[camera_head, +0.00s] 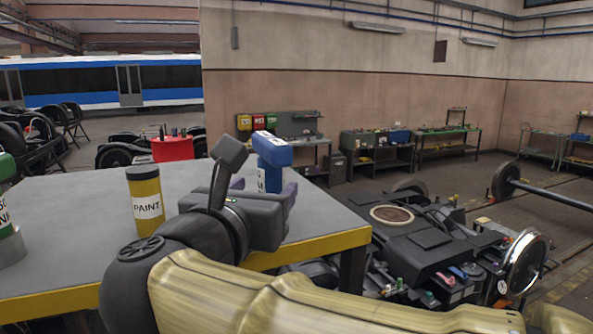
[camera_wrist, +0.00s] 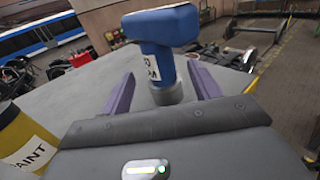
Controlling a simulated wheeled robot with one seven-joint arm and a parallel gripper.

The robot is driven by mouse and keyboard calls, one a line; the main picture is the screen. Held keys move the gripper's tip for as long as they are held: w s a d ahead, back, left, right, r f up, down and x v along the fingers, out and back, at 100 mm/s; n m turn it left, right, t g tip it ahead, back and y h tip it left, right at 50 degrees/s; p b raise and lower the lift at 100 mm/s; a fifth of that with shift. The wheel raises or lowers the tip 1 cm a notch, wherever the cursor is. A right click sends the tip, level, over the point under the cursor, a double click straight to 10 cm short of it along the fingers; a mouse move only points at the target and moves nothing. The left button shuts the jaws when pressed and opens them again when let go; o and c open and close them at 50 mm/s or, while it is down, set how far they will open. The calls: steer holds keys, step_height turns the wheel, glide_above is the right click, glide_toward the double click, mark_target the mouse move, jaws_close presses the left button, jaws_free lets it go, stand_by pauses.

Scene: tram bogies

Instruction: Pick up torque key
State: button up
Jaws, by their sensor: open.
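The torque key appears to be the blue T-shaped tool (camera_head: 272,150) with a white label, standing upright on the grey table with the yellow edge. In the wrist view the same blue tool (camera_wrist: 160,30) shows its wide blue head, its label and a grey round lower part. My gripper (camera_wrist: 162,88) is open, with one purple finger on each side of the tool's lower part. I cannot tell whether either finger touches it. In the head view my gripper (camera_head: 264,188) is around the tool and hides its lower part.
A yellow paint can (camera_head: 146,200) with a black lid stands on the table (camera_head: 75,205), left of my gripper. A green labelled item (camera_head: 8,225) is cut off at the left edge. A dark bogie (camera_head: 410,245) stands beyond the table's right side. The table between is clear.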

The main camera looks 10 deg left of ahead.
mark_target(266, 183)
steer(key=shift+w+d+r+p, duration=0.1)
steer(key=shift+w+r+p, duration=0.1)
steer(key=shift+w+p, duration=0.25)
steer(key=shift+w+d+r+p, duration=0.1)
steer(key=shift+w+r+p, duration=0.05)
steer(key=shift+w+p, duration=0.3)
steer(key=shift+w+d+f+p, duration=0.1)
steer(key=shift+w+p, duration=0.5)
steer(key=shift+w, duration=0.35)
steer(key=shift+w+f, duration=0.2)
steer(key=shift+w, duration=0.05)
steer(key=shift+s, duration=0.1)
steer(key=shift+r, duration=0.1)
jaws_close()
steer(key=shift+r, duration=0.1)
